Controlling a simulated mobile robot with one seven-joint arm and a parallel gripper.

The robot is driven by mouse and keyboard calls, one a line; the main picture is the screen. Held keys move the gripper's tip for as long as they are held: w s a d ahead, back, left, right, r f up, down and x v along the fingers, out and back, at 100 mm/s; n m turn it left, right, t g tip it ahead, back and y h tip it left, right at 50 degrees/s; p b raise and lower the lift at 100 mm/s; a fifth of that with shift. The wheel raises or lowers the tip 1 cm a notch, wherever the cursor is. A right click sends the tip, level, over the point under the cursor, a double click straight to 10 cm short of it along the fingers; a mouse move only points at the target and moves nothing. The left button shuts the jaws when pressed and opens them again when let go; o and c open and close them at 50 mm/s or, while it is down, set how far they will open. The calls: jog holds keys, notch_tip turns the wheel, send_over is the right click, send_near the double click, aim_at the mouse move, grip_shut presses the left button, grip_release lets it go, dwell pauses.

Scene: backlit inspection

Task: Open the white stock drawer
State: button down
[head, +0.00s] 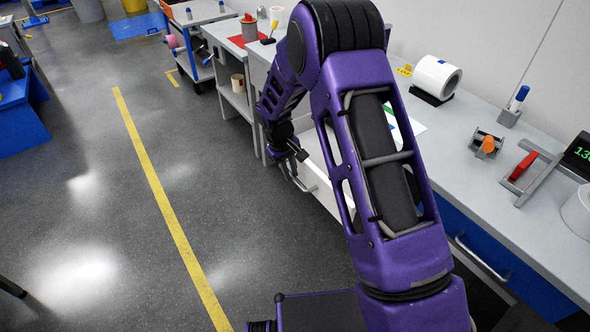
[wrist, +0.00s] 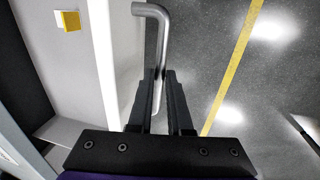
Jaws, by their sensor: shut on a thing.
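The white stock drawer (head: 328,180) is under the counter in the head view, partly hidden behind my arm. It stands out from the cabinet, partly open. Its pale front edge (wrist: 104,60) and part of its inside show in the wrist view. Its grey bar handle (wrist: 160,40) runs down between my fingers. My gripper (wrist: 160,82) is shut on this handle. In the head view my gripper (head: 293,160) is small and dark at the drawer front, and the fingertips are hard to make out.
A small yellow block (wrist: 68,20) shows inside the drawer. The counter (head: 470,150) carries a white roll (head: 437,76), a red-handled tool (head: 523,166) and other items. A blue drawer (head: 490,262) is nearer me. The grey floor (head: 90,200) to the left is clear, with a yellow line (head: 150,175).

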jog(key=shift+s+a, duration=0.35)
jog(key=shift+a, duration=0.25)
jog(key=shift+s+a, duration=0.35)
jog(key=shift+a, duration=0.25)
jog(key=c, duration=0.8)
grip_release()
jog(key=shift+c, duration=0.2)
jog(key=shift+r, duration=0.1)
jog(key=p+v, duration=0.2)
jog(key=v, duration=1.5)
jog(key=shift+r, duration=0.15)
